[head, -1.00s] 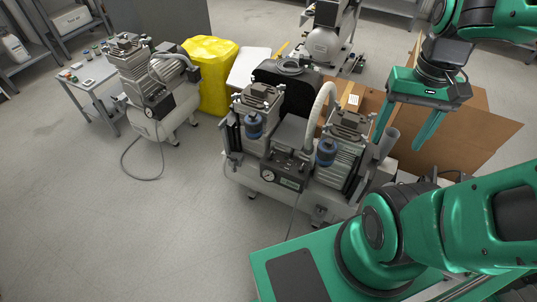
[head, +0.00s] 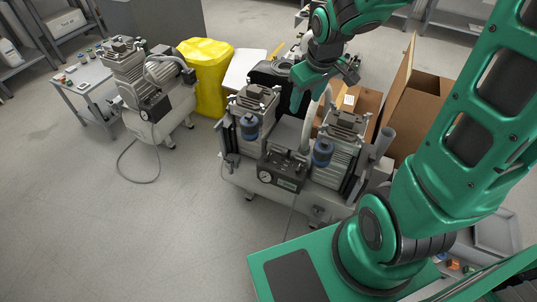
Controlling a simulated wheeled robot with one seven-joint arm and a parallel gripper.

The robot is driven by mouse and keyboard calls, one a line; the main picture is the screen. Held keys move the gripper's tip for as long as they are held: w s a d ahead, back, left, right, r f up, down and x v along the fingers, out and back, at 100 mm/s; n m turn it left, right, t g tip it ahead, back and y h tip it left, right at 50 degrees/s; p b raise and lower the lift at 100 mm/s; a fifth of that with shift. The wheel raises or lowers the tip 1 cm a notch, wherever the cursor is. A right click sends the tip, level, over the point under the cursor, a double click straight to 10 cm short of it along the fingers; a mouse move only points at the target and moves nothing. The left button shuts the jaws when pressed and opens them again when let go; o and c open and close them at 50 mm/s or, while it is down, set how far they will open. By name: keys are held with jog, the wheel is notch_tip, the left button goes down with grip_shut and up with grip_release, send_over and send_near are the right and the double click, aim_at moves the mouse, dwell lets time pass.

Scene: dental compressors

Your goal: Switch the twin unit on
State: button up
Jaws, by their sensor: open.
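The twin unit (head: 345,168) is a compressor with two grey ribbed motor heads, blue filter cups and a white hose arching between them. It stands in the middle of the head view. Its black control box (head: 283,172) with a round gauge sits at the front, between the heads; a switch on it is too small to make out. My gripper (head: 312,103) is open and empty, pointing down above the rear of the unit between the two heads. It overlaps the hose in the picture; I cannot tell if they touch.
A single-head compressor (head: 160,105) stands at left, beside a small grey table (head: 75,88) with small parts. A yellow-covered thing (head: 207,75) stands behind. Cardboard boxes (head: 418,105) stand open behind right. The floor (head: 110,235) at front left is clear.

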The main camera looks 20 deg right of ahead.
jog(key=w+f+n+y, duration=0.1)
jog(key=w+f+n, duration=0.35)
jog(key=f, duration=0.75)
jog(key=n+y, duration=0.2)
jog(key=y, duration=0.1)
send_near(268, 155)
jog(key=shift+x, duration=4.15)
jog(key=shift+c, duration=0.7)
jog(key=shift+h, duration=0.3)
jog(key=c, duration=0.9)
